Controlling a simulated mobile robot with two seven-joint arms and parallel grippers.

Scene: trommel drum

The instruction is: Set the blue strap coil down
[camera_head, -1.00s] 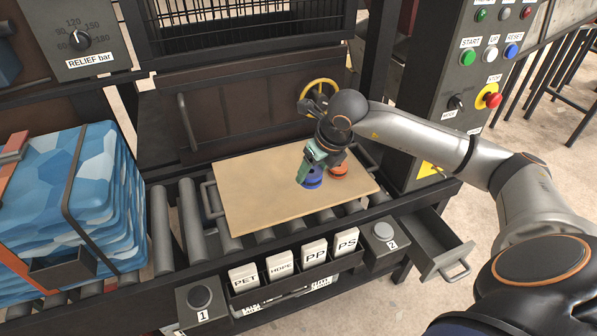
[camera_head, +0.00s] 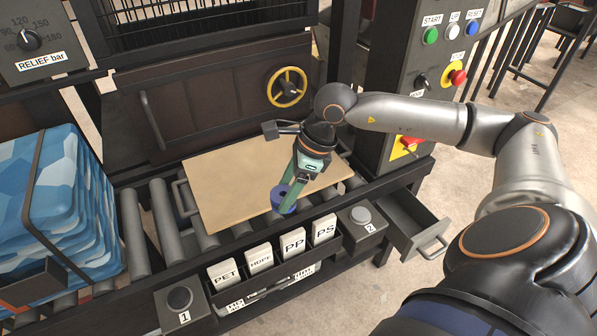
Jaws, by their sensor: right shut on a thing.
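The blue strap coil (camera_head: 283,205) is between the fingers of my right gripper (camera_head: 286,190), which is shut on it and points down. In the picture the coil overlaps the front edge of the tan board (camera_head: 225,185). I cannot tell whether it touches the board or is held above it. The fingers and wrist cover part of the coil. The orange coil seen earlier does not show now. My left gripper is not in view.
The board lies on rollers (camera_head: 165,215). Labelled card slots (camera_head: 260,260) and two button boxes stand in front. An open drawer (camera_head: 410,225) juts out at right. A strapped blue bale (camera_head: 45,210) stands at left. The board's left part is clear.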

